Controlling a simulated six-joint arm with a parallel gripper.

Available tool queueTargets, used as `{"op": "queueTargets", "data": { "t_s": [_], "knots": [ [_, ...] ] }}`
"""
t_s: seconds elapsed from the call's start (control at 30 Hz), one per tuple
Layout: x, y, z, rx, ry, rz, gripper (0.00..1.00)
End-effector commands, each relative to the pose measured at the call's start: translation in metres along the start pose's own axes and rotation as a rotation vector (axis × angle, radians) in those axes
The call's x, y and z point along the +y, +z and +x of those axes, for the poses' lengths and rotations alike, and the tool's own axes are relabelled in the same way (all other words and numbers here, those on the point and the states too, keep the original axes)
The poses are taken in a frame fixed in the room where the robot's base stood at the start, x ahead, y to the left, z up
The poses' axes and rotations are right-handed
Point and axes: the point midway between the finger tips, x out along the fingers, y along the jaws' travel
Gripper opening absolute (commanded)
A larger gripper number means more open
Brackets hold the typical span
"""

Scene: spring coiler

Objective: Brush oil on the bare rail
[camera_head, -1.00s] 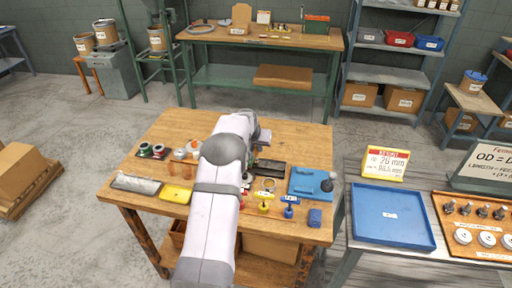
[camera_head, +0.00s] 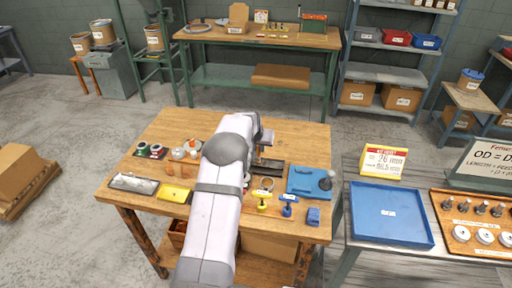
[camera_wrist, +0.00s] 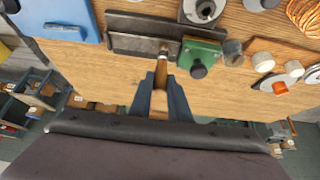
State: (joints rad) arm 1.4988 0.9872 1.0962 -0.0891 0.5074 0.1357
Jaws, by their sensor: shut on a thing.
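My gripper (camera_wrist: 160,95) is shut on the wooden handle of a brush (camera_wrist: 160,76), which points away from the wrist camera. The brush's metal collar and dark tip lie over the near edge of a dark grey metal rail (camera_wrist: 125,42), close to its right end. I cannot tell whether the bristles touch the rail. In the head view the rail (camera_head: 268,167) lies on the wooden bench, partly hidden by my arm. The gripper and brush are mostly hidden there behind my wrist. A green block with a dark knob (camera_wrist: 201,54) sits just right of the brush tip.
A blue plate (camera_head: 302,183) lies beside the rail on the bench (camera_head: 300,136). Yellow and blue small stands (camera_head: 288,208), a yellow block (camera_head: 176,194) and a grey tray (camera_head: 133,184) line the front. The bench's back strip is clear. A blue tray (camera_head: 428,238) stands on the right table.

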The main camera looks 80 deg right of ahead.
Motion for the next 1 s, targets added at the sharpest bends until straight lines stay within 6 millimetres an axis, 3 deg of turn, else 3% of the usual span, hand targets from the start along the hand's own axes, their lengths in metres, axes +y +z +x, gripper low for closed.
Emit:
{"op": "queueTargets", "data": {
  "t_s": [1.0],
  "knots": [
    [0.024, 0.002, 0.0, -0.006, 0.001, 0.002, 0.0]
  ]
}}
